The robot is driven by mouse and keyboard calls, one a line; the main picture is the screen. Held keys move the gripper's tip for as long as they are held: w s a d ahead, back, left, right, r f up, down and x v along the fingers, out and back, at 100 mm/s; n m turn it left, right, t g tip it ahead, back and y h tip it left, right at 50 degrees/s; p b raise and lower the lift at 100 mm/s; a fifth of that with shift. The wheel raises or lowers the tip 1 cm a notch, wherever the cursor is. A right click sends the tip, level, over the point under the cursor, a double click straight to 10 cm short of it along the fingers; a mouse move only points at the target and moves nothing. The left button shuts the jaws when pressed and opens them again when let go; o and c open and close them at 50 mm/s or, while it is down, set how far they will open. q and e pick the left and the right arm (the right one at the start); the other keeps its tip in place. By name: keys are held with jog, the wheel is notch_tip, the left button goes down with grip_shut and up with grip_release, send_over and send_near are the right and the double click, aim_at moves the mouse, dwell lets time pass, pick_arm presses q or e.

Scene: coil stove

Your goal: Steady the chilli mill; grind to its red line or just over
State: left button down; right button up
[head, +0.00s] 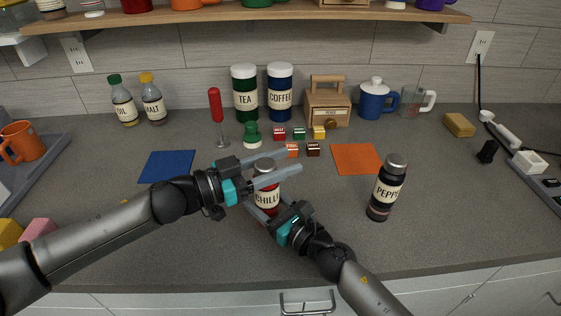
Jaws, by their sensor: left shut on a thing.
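The chilli mill (267,199) stands on the counter in the middle of the head view. It has a grey cap (264,164) and a cream label reading CHILLI. My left gripper (281,166) comes in from the left and is shut on the mill near its top, one finger on each side. My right gripper (262,213) is low at the mill's body, its fingers pointing up and left. The fingers and mill overlap there, so I cannot tell whether it grips. I cannot make out a red line on the mill.
A pepper mill (387,188) stands to the right. A blue mat (167,166) and an orange mat (357,158) lie either side. Several small labelled blocks (299,134), a green-topped object (252,136) and a red-handled tool (216,117) are behind. The front right counter is clear.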

pick_arm(q)
jog(key=shift+g, duration=0.3)
jog(key=shift+s+d+f+m+g, duration=0.1)
jog(key=shift+s+m+g, duration=0.25)
jog(key=shift+m+g, duration=1.5)
jog(key=shift+s+a+r+m+g, duration=0.1)
jog(key=shift+s+m+g, duration=0.25)
jog(key=shift+m+g, duration=1.5)
jog(key=shift+s+d+f+m+g, duration=0.1)
jog(key=shift+s+m+g, duration=0.5)
jog(key=shift+g, duration=2.3)
jog(key=shift+w+m+g, duration=0.2)
jog(key=shift+m+g, duration=0.3)
jog(key=shift+m, duration=0.1)
jog(key=shift+s+m+g+y, duration=0.2)
jog(key=shift+m+g+y, duration=0.1)
jog(key=shift+g, duration=0.2)
jog(key=shift+c, duration=1.5)
grip_release()
notch_tip(320, 180, up, 10)
jog(key=shift+a, duration=0.2)
